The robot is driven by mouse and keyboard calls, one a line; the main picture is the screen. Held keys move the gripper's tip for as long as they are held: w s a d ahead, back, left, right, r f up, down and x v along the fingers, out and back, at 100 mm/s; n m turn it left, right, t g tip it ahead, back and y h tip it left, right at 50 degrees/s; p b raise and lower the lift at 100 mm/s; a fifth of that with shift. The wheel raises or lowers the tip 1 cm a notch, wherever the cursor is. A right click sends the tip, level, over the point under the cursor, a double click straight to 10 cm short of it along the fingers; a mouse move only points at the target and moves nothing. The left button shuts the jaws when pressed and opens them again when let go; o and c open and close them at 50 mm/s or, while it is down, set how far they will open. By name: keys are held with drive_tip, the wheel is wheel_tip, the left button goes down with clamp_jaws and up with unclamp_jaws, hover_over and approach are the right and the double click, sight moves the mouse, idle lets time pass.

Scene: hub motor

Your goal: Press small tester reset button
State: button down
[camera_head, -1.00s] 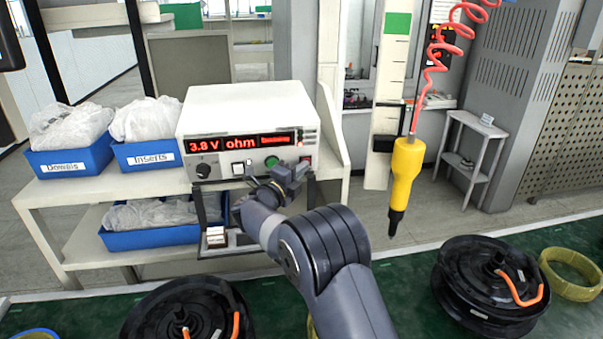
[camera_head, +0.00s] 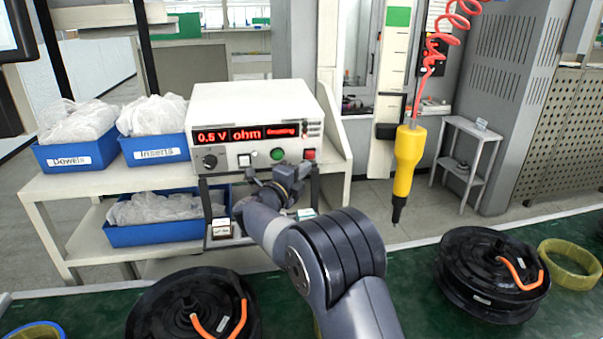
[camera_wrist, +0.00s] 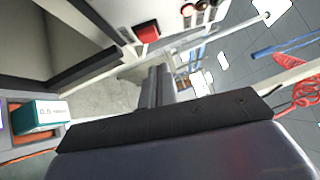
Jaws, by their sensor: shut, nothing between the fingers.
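The white tester box (camera_head: 255,105) stands on the bench top with a lit red display reading about 0.5 V ohm. Its front has a black knob (camera_head: 210,161), a small white square button (camera_head: 244,160), a round green button (camera_head: 278,154) and a red square button (camera_head: 310,154). A red square button also shows in the wrist view (camera_wrist: 147,33). No reset label is legible. My gripper (camera_head: 284,178) is just below the tester's front panel, partly hidden by my wrist. In the wrist view its dark fingers (camera_wrist: 157,75) are together and empty, apart from the red button.
Blue bins labelled Dowels (camera_head: 75,157) and Inserts (camera_head: 157,150) stand left of the tester. A small teal-white block marked 0.5 (camera_wrist: 42,113) sits below. A yellow tool (camera_head: 406,165) hangs at right. Black hub motors (camera_head: 492,275) lie on the green table (camera_head: 410,300).

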drive_tip(key=b+v, duration=0.2)
drive_tip(key=v, duration=0.5)
drive_tip(key=shift+s+a+f, duration=0.25)
drive_tip(key=s+d+f+b, duration=0.1)
drive_tip(key=s+d+b, duration=0.1)
drive_tip(key=s+b, duration=0.3)
drive_tip(key=shift+s, duration=0.8)
